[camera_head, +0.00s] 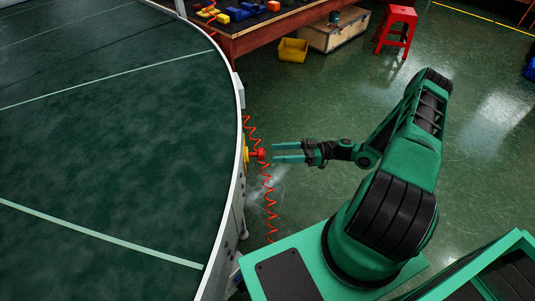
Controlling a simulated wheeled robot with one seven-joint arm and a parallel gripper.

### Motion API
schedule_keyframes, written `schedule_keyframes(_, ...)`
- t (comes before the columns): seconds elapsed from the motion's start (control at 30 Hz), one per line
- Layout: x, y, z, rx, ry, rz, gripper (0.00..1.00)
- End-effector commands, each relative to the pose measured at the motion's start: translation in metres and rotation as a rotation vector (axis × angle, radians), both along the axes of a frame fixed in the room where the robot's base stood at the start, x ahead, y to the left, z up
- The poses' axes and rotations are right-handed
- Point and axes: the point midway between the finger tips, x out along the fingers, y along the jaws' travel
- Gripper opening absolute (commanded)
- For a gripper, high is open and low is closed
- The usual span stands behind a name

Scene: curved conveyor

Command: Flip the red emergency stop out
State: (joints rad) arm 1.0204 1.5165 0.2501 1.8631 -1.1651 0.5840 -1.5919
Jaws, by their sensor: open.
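The red emergency stop (258,154) is a small red knob on a yellow housing (246,154), mounted on the outer side of the curved conveyor (110,130). It faces right, toward my arm. My gripper (274,152) points left at it, with its two green fingers spread apart and nothing clear between them. The fingertips are close to the knob's right side. I cannot tell whether they touch it.
A red coiled cable (269,200) hangs by the emergency stop, near the fingers. A pale rail (236,120) edges the conveyor. A workbench (270,25), a yellow bin (292,50), a wooden crate (333,33) and a red stool (396,28) stand behind.

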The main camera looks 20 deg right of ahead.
Motion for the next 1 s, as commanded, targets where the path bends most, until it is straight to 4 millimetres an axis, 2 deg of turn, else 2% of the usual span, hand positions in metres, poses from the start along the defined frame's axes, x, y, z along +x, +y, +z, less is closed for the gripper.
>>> schedule_keyframes(0.1, -0.007, -0.019, -0.001, -0.002, 0.0, -0.003, 0.55)
schedule_keyframes(0.3, -0.013, -0.036, -0.001, -0.001, 0.001, -0.002, 0.55)
schedule_keyframes(1.0, -0.015, -0.039, 0.002, -0.013, 0.017, 0.014, 0.55)
